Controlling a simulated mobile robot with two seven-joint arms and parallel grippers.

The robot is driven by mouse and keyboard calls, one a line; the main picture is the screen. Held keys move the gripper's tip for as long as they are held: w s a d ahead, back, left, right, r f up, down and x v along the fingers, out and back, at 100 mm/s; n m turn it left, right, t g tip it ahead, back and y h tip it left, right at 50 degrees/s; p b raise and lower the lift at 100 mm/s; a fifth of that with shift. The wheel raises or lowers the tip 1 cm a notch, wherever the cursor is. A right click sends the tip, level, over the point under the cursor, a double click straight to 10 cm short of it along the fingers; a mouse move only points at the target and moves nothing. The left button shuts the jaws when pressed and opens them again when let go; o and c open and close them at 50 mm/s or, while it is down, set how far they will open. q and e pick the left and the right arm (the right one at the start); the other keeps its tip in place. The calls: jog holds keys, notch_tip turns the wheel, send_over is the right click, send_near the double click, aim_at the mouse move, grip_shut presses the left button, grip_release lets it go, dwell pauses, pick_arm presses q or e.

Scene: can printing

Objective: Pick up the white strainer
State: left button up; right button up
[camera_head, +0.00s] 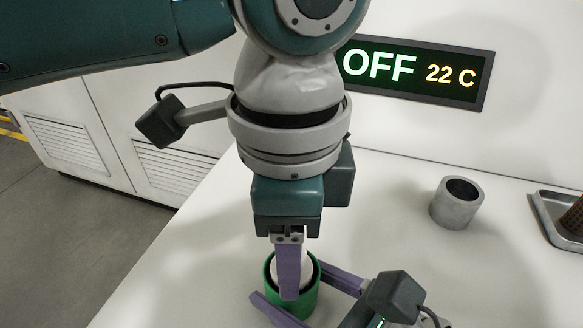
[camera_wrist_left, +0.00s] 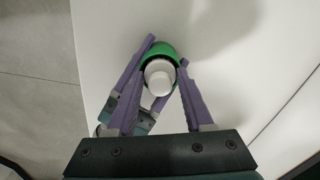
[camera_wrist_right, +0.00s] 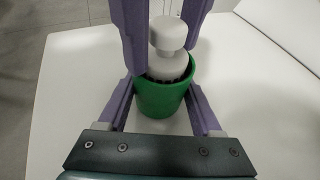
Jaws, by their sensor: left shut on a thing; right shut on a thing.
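The white strainer (camera_wrist_right: 168,36) has a round knob over a wider body and stands upright at the mouth of the green cup (camera_wrist_right: 160,101). Its lower part is hidden inside the cup. My left gripper (camera_head: 289,288) points straight down from above and is shut on the strainer, one finger on each side of it. My right gripper (camera_wrist_right: 161,90) comes in low from the side and is shut on the green cup, which stands on the white table. In the left wrist view the strainer (camera_wrist_left: 158,78) shows between the left fingers.
A grey hollow cylinder (camera_head: 456,204) stands on the table (camera_head: 400,190) to the right. A metal tray (camera_head: 548,222) with a brown thing in it is at the right edge. A display (camera_head: 415,70) on the back wall reads OFF and 22 C. The table between is clear.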

pick_arm(q)
grip_shut()
dwell(0.5)
notch_tip(320, 180, up, 10)
jog(key=shift+r, duration=0.1)
dwell(0.4)
pick_arm(e)
jog(key=o, duration=1.4)
